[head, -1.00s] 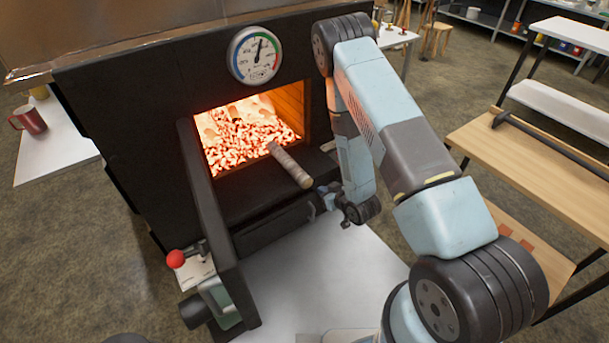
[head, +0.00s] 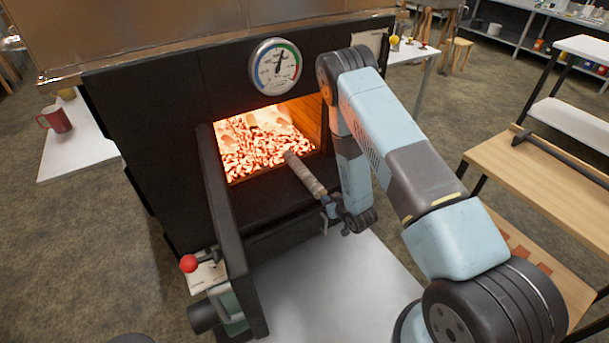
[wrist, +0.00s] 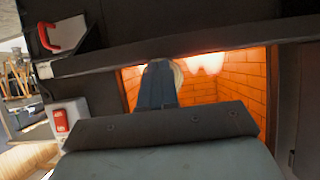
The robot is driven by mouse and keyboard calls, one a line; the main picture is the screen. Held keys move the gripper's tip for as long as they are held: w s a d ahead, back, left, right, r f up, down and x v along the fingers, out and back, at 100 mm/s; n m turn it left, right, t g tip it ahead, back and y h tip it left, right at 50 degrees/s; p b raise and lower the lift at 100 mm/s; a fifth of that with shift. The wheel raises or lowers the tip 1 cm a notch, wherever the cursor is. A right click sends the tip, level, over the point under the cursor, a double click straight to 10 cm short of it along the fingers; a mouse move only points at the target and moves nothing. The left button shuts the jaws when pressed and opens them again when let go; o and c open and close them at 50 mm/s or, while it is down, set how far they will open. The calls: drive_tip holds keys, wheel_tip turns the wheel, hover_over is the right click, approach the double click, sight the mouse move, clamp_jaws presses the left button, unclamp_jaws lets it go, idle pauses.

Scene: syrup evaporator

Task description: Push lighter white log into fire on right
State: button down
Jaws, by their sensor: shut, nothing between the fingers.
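A pale, whitish log (head: 303,172) lies in the firebox mouth on the right side, its far end pointing at the glowing embers (head: 258,141) and its near end over the dark sill. My gripper (head: 330,208) is shut and empty at the log's near end, in line with it; it seems to touch that end. In the wrist view, my gripper (wrist: 158,70) points into the orange-lit firebox, and only a pale edge of the log (wrist: 178,74) shows behind it; most of the log is hidden there.
The firebox door (head: 232,225) stands open on the left, with a red-knobbed lever (head: 189,263) beside it. A dial gauge (head: 275,66) sits above the opening. A wooden bench (head: 535,175) stands at right. The brick inner wall (wrist: 245,80) is close on the right.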

sight(317, 184)
drive_tip(key=shift+w+a, duration=1.55)
drive_tip(key=shift+w, duration=0.75)
drive_tip(key=shift+w+a, duration=1.5)
drive_tip(key=shift+w, duration=0.75)
drive_tip(key=shift+w+a, duration=1.55)
drive_tip(key=shift+w, duration=0.75)
drive_tip(key=shift+r, duration=0.1)
drive_tip(key=v, duration=0.4)
drive_tip(key=f+v, duration=0.1)
drive_tip(key=v, duration=0.3)
drive_tip(key=s+f+v, duration=0.1)
drive_tip(key=v, duration=0.3)
drive_tip(key=shift+s+d+r, duration=0.1)
drive_tip(key=shift+d, duration=0.35)
